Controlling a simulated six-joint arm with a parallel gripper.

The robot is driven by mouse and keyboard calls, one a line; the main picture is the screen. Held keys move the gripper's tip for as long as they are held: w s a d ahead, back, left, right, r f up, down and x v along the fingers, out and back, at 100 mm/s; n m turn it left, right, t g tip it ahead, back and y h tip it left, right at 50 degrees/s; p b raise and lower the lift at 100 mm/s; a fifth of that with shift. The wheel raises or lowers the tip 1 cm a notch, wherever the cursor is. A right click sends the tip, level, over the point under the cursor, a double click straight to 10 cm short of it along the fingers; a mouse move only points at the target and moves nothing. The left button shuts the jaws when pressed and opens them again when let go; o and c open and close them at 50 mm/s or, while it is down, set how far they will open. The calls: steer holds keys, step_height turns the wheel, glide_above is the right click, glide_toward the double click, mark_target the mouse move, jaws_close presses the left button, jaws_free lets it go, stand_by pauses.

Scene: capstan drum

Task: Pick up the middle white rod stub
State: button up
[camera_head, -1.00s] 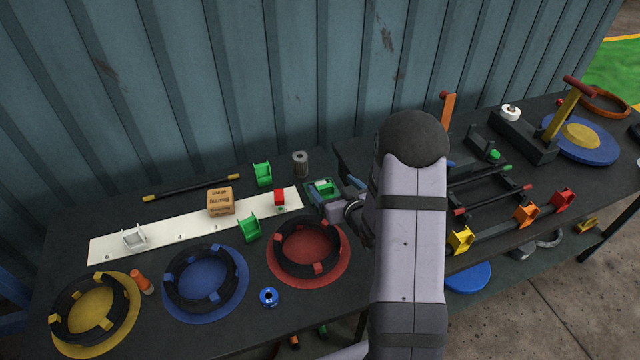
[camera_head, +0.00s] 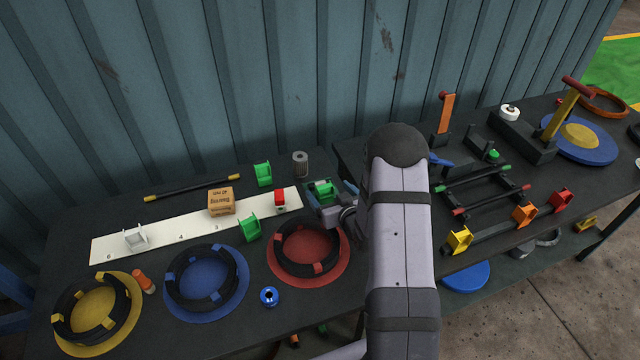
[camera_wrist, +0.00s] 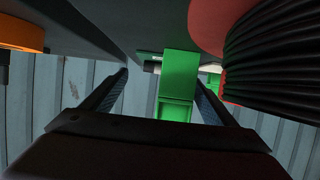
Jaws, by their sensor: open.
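I cannot make out a row of white rod stubs, so the middle one is not identifiable. A small pale, rod-like end (camera_wrist: 151,67) shows in the wrist view, beside the top of a green bracket; I cannot tell whether it is a stub. In the head view, a green piece (camera_head: 324,188) shows at the gripper, partly hidden.
A red reel (camera_head: 308,252) with black coil stands close in front of my gripper. A red block (camera_head: 280,200), a green bracket (camera_head: 250,228) and a grey cylinder (camera_head: 300,164) are near. The white strip (camera_head: 160,238) carries a box (camera_head: 221,202). The corrugated wall (camera_head: 250,80) stands behind.

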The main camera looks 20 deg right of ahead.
mark_target(320, 183)
steer(key=shift+w+a+p, duration=0.2)
steer(key=shift+w+p, duration=0.3)
steer(key=shift+w, duration=0.1)
steer(key=shift+p+x, duration=0.8)
steer(key=shift+x, duration=1.2)
steer(key=shift+a, duration=0.1)
steer(key=shift+c, duration=0.5)
steer(key=c, duration=1.2)
steer(key=shift+r, duration=0.2)
steer(key=shift+r+b, duration=1.4)
steer(key=shift+r, duration=3.45)
